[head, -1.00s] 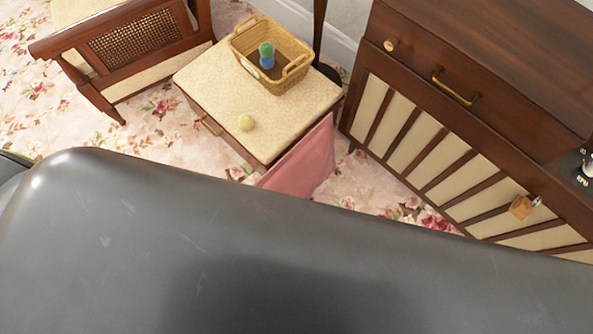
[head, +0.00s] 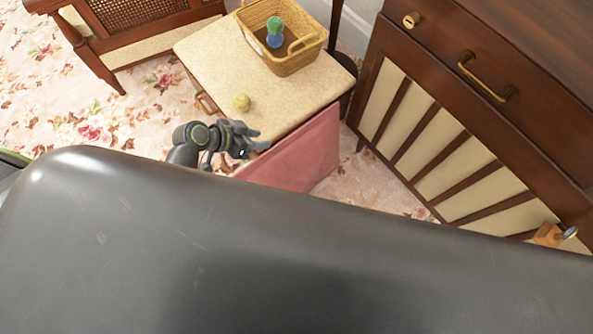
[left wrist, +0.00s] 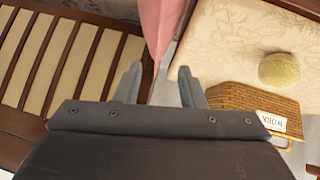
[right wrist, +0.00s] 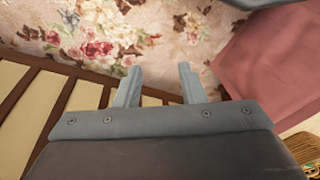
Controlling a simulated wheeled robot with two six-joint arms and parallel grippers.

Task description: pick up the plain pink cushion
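The plain pink cushion (head: 300,152) stands on edge against the side of the small cream-topped table (head: 205,47); my dark body hides its lower part. My left gripper (head: 252,141) is at the cushion's left end, near the table's front corner. In the left wrist view its fingers (left wrist: 160,88) are open and apart, and the cushion (left wrist: 159,22) shows as a narrow strip beyond the gap. I cannot tell if they touch it. My right gripper (right wrist: 158,88) is open and empty over floor, with the cushion (right wrist: 272,65) to its right in the right wrist view.
On the table are a yellow ball (head: 241,102) and a wicker basket (head: 300,60) holding a green and blue item (head: 275,32). A dark wooden cabinet (head: 440,130) with slatted front stands close on the right. A cane-sided chair (head: 150,43) is at upper left. Flowered carpet (head: 100,115) is free at left.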

